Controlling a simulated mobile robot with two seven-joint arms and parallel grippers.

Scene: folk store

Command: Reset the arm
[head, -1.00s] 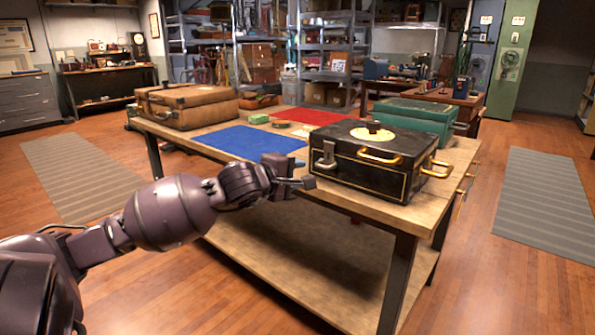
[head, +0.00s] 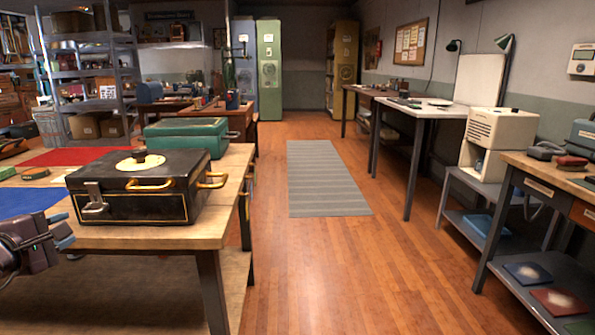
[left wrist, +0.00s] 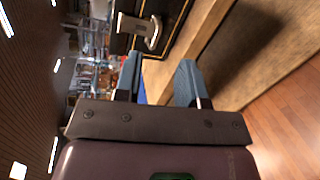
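My left gripper (head: 66,232) shows at the lower left edge of the head view, in front of the table's front edge and just left of the black case. In the left wrist view its two blue-grey fingers (left wrist: 160,64) stand apart with nothing between them, so it is open. The black case (head: 130,207) with gold trim and handles sits closed on the wooden table (head: 150,237); its silver latch (left wrist: 145,28) shows beyond the fingers in the left wrist view. Most of my left arm is out of the head view. My right gripper is in neither view.
A teal case (head: 187,134) stands behind the black one. Blue (head: 25,201) and red (head: 70,156) mats lie on the table. Open floor with a grey striped mat (head: 322,178) lies right of the table. Benches and a white appliance (head: 497,140) line the right wall.

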